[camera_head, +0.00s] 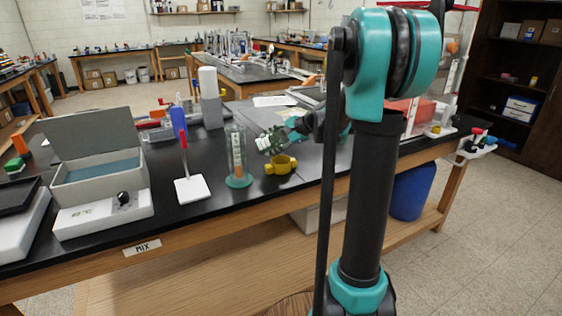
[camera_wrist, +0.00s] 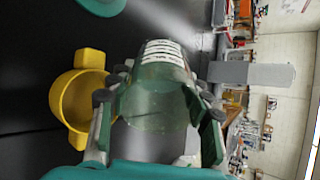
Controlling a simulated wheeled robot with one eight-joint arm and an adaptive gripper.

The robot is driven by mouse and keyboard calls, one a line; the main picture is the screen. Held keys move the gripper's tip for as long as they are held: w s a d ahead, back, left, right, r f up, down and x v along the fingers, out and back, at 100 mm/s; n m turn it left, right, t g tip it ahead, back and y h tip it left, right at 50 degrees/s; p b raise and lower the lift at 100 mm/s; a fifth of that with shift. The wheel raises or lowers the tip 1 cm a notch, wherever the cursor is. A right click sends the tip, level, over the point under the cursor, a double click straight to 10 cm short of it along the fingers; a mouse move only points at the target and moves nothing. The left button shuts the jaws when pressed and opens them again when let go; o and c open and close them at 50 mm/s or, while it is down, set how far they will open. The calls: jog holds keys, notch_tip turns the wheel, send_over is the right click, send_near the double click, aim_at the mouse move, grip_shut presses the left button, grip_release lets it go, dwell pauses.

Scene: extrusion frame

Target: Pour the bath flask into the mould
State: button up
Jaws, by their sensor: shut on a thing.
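My gripper (camera_wrist: 158,92) is shut around a clear flask with white marks (camera_wrist: 165,52). In the head view my gripper (camera_head: 278,139) holds the flask just above the yellow mould (camera_head: 281,167). The flask looks tilted, but its exact angle and its contents are hard to tell. The mould is a round, open yellow cup with side lugs, standing on the black bench.
A clear cylinder on a green base (camera_head: 238,165) stands close left of the mould. Bare black bench (camera_head: 225,197) lies in front.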

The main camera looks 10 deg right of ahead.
jog(key=shift+f+y, duration=0.2)
jog(key=shift+y, duration=0.1)
jog(key=shift+d+r+t+y, duration=0.1)
jog(key=shift+r+t+y, duration=0.3)
jog(key=shift+t+y, duration=0.25)
dwell(1.1)
jog(key=shift+f+t+y, duration=0.4)
jog(key=shift+t+y, duration=0.05)
jog(key=shift+y, duration=0.4)
dwell(0.9)
jog(key=shift+s+d+r+t+y, duration=0.2)
jog(key=shift+r+t+y, duration=0.2)
jog(key=shift+t+y, duration=0.3)
dwell(1.4)
jog(key=shift+w+a+f+g+h, duration=0.1)
jog(key=shift+a+f+g+h, duration=0.2)
jog(key=shift+g+h, duration=0.55)
jog(key=shift+d+r+h, duration=0.1)
jog(key=shift+r+h, duration=0.1)
jog(key=shift+h, duration=0.15)
jog(key=shift+r+g, duration=0.1)
jog(key=shift+g, duration=0.15)
